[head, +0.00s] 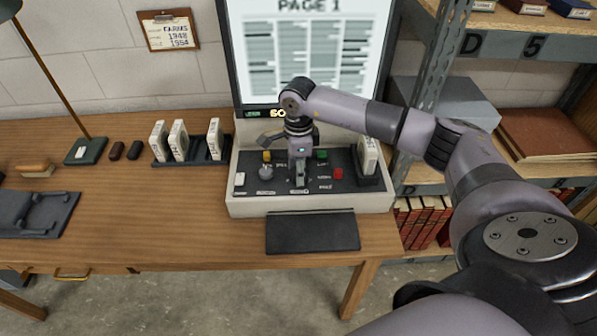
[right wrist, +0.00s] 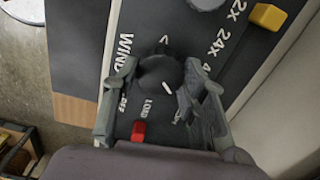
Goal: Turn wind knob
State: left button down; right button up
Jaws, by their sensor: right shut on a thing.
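The wind knob (right wrist: 158,78) is a dark round knob with a white mark. It sits on the dark panel beside the printed word WIND in the right wrist view. My right gripper (right wrist: 161,92) has one finger on each side of the knob and is shut on it. In the head view my right gripper (head: 299,182) points down onto the front middle of the reader's control panel (head: 335,190) and mostly hides the knob. A red button (right wrist: 138,130) lies near the LOAD label. My left gripper is not in view.
A lit screen (head: 310,55) stands behind. A dark pad (head: 312,232) lies in front. Metal shelving (head: 440,75) stands close at right.

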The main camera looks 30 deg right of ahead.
jog(key=m+b, duration=0.1)
jog(key=m, duration=0.3)
jog(key=shift+m, duration=0.3)
jog(key=m+b, duration=0.1)
jog(key=m, duration=0.4)
jog(key=shift+m, duration=0.3)
jog(key=o, duration=1.2)
jog(key=shift+c, duration=0.2)
jog(key=shift+r, duration=0.15)
notch_tip(320, 180, up, 12)
